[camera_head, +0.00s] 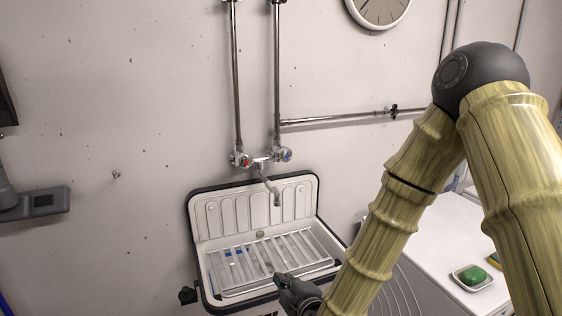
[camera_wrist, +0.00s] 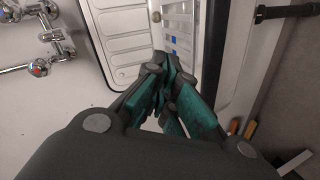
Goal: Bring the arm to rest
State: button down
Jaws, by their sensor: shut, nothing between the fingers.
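My gripper (camera_head: 281,279) hangs at the lower end of my raised, bent arm, by the front right rim of a white sink (camera_head: 205,250) with a dark edge. In the wrist view, the gripper's green-padded fingers (camera_wrist: 166,88) are together with nothing held between them, and the sink's ribbed back panel (camera_wrist: 118,42) shows beyond them. How far the gripper stands above the rim I cannot tell.
A faucet (camera_head: 268,181) and pipes stick out from the wall above the sink. A white machine top (camera_head: 435,235) at right carries a green soap bar (camera_head: 473,275) on a dish. A grey device (camera_head: 40,203) is at left.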

jog(key=s+d+f+m+g+h, duration=0.25)
jog(key=s+d+f+m, duration=0.45)
jog(key=f, duration=0.5)
jog(key=s+d+f+m+g+h, duration=0.15)
jog(key=s+d+f+g, duration=0.25)
jog(key=s+f, duration=0.6)
jog(key=s+d+f+m+g, duration=0.3)
jog(key=s+d+f+m, duration=0.2)
jog(key=s, duration=0.5)
jog(key=s+d+f+m+g+h, duration=0.1)
jog(key=s+d+f+m+g, duration=0.2)
jog(key=s, duration=0.7)
jog(key=d+f+m, duration=0.2)
jog(key=d+f, duration=0.1)
jog(key=shift+f+g+h, duration=0.15)
jog(key=shift+g+h, duration=0.15)
jog(key=shift+g, duration=0.05)
